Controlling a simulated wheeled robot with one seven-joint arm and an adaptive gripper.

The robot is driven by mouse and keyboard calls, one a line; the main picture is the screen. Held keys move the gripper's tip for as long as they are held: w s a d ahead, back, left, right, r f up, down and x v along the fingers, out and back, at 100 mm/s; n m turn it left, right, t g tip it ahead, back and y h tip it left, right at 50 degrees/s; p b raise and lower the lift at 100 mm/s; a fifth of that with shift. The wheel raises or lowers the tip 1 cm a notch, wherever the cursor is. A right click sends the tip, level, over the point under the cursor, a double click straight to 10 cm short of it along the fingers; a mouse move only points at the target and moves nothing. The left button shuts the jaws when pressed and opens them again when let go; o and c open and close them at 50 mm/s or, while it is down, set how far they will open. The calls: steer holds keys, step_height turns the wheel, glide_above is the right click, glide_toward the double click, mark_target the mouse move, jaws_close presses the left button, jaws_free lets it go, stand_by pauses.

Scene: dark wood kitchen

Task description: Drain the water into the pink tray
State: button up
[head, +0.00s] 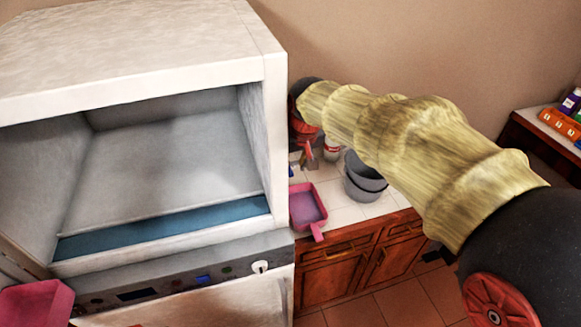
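A pink tray (307,205) with a short handle towards the front lies on the white tiled counter, just right of the large white appliance. Its inside looks purple-grey; I cannot make out whether it holds water. A grey pot or bucket (365,180) stands to its right, partly hidden by my arm; its contents are not clear. My arm reaches from the lower right towards the back of the counter. Its far end (306,98) is above and behind the pink tray. My gripper is too small and covered to read there, among small red shapes.
The large white open-fronted appliance (150,65) fills the left side. Another pink object (36,303) shows at the lower left corner. A red and white container (332,148) stands behind the grey pot. Red-brown cabinets (350,265) are below the counter. Colourful boxes (562,122) sit at the far right.

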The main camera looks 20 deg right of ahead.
mark_target(291, 173)
steer(key=shift+w+x, duration=0.15)
steer(key=shift+x, duration=1.2)
steer(key=shift+w+x, duration=0.2)
steer(key=shift+x, duration=1.15)
steer(key=shift+r, duration=0.15)
steer(key=shift+c, duration=1.2)
jaws_close()
